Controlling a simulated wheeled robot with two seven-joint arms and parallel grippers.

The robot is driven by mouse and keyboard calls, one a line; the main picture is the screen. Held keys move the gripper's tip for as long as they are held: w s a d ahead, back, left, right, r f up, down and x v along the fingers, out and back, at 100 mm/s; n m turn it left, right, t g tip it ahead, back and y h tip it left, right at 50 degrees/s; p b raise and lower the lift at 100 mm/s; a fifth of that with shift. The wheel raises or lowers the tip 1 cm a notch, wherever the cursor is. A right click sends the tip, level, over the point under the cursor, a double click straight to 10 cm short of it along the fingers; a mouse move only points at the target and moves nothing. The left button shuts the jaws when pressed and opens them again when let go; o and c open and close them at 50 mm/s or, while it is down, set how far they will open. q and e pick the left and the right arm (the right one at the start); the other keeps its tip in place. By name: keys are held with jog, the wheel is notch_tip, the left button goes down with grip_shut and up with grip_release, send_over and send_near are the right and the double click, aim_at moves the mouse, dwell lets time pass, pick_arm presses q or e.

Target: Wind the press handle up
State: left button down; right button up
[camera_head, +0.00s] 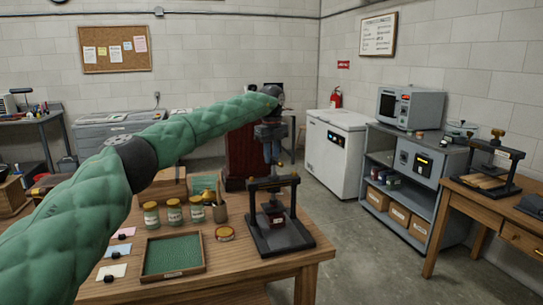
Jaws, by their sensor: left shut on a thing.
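The press (293,240) stands upright on the near wooden table, close to its right edge. It has a black base, two posts and a dark crossbar, with a small dark red block between the posts. My left gripper (272,160) points down right above the crossbar. It is shut on the press handle at the top of the screw; the fingers hide most of the handle. My right gripper is not in view.
A second press (493,168) stands on the right-hand table. The floor between the tables is clear.

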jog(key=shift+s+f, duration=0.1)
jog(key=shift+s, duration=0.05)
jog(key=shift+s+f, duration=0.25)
pick_arm(q)
jog(key=shift+n, duration=0.4)
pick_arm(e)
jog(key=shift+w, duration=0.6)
